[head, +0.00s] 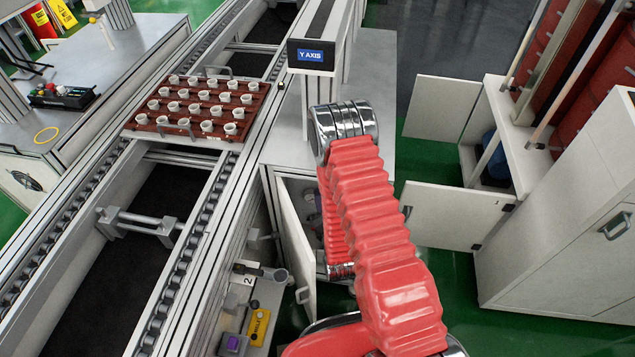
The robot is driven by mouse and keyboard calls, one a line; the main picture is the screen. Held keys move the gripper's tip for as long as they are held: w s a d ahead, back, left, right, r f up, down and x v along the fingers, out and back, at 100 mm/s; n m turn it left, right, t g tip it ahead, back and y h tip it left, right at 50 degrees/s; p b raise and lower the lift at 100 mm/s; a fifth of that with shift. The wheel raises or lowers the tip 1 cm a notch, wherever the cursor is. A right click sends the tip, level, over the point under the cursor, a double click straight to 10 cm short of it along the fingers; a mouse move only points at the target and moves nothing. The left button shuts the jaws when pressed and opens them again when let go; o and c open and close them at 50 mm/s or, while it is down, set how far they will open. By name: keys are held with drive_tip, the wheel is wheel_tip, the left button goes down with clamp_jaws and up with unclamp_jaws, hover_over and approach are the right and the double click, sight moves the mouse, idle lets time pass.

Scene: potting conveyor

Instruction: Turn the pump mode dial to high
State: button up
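No pump mode dial can be made out for certain. An open cabinet (292,185) under the conveyor's side bench shows small fittings inside, too small and shaded to identify. My red-sleeved arm rises from the bottom, bends at a chrome elbow and drops down behind itself in front of this cabinet. My gripper is not visible; the arm's near section hides where it may be. A panel marked 2 (247,281) at the bottom carries a yellow label (259,327) and a purple part (233,343).
A roller conveyor (190,225) runs along the left with a brown tray (160,133) of several white pots. An open cabinet door (297,245) stands close beside my arm. White cabinets (560,220) with open doors stand at right. Green floor (445,300) between is clear.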

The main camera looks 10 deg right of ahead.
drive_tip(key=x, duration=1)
